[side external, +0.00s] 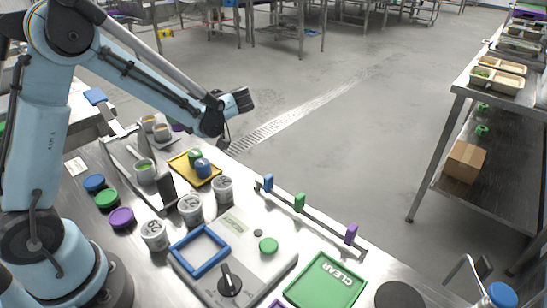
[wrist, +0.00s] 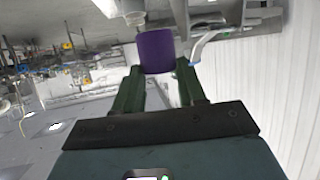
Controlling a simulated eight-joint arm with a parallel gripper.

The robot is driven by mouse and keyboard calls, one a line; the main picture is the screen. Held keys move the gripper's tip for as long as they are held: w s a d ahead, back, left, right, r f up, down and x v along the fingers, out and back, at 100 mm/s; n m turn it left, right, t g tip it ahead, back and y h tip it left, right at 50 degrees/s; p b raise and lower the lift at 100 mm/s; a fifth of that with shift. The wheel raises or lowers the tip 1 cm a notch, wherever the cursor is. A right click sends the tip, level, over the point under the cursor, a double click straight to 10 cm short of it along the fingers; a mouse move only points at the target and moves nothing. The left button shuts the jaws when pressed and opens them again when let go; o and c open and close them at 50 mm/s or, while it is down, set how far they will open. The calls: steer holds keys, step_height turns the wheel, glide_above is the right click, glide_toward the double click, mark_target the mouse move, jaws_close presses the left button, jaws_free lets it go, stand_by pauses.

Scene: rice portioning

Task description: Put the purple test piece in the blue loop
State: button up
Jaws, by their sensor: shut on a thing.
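The purple test piece (wrist: 156,50) is a short cylinder held between the two dark green fingers of my gripper (wrist: 156,68) in the wrist view. My gripper is shut on it. In the side external view my wrist is raised above the far edge of the table, and the fingers and the purple piece cannot be made out there. The blue loop (side external: 214,265) is a square blue frame lying on the grey panel at the front of the table. It looks empty and is well apart from my gripper.
A yellow tray (side external: 178,164) holds a green piece (side external: 195,156) and a blue piece (side external: 203,169). Numbered grey cups (side external: 190,209) stand between it and the blue loop. The panel carries a black knob (side external: 229,284) and green button (side external: 268,245). A green CLEAR plate (side external: 340,296) lies right.

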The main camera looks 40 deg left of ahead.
steer(key=w+d+r+m+t+h, duration=0.1)
steer(key=d+r+m+t+h, duration=0.25)
steer(key=d+m+t, duration=0.45)
steer(key=d+r+m+t+h, duration=0.3)
steer(key=d+r+m+t, duration=0.3)
steer(key=d, duration=0.5)
steer(key=a+f+n+g+y, duration=0.2)
steer(key=a+f+n+g, duration=0.1)
steer(key=a+n+g, duration=0.1)
steer(key=s+a+f+n+g+y, duration=0.1)
steer(key=a+f+n+g+y, duration=0.1)
steer(key=a+n+g, duration=0.3)
steer(key=a+f+n+g+y, duration=0.2)
steer(key=a+f+n+g, duration=0.2)
steer(key=a, duration=0.6)
steer(key=shift+s+a+f+n+g+y, duration=0.2)
steer(key=shift+f+n+g+y, duration=0.2)
steer(key=shift+n+g, duration=0.35)
steer(key=shift+f, duration=0.1)
steer(key=shift+f, duration=4.7)
steer(key=shift+w+f, duration=0.1)
steer(key=shift+f, duration=0.1)
